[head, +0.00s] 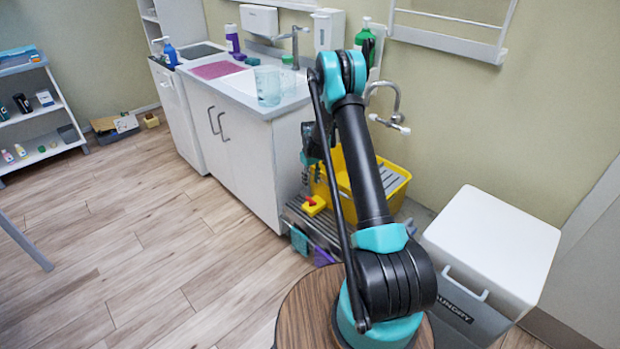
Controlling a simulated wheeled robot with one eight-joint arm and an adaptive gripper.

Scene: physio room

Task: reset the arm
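My black and teal arm rises from a round wood-topped base (305,310) in the head view. It stands upright, leaning slightly left, with its elbow in front of the wall by the sink. Beyond the elbow the arm folds down behind its own upper link. My gripper (309,158) seems to be the dark part with teal patches beside the cabinet's right end. It is small and partly hidden by the arm, so its fingers cannot be made out. No held thing is visible.
A white sink cabinet (240,155) with a clear jug (268,86) stands behind left of the arm. A yellow bucket (393,185) sits on a low slatted rack behind it. A white laundry bin (490,245) is close on the right. Wooden floor (130,240) lies open at left.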

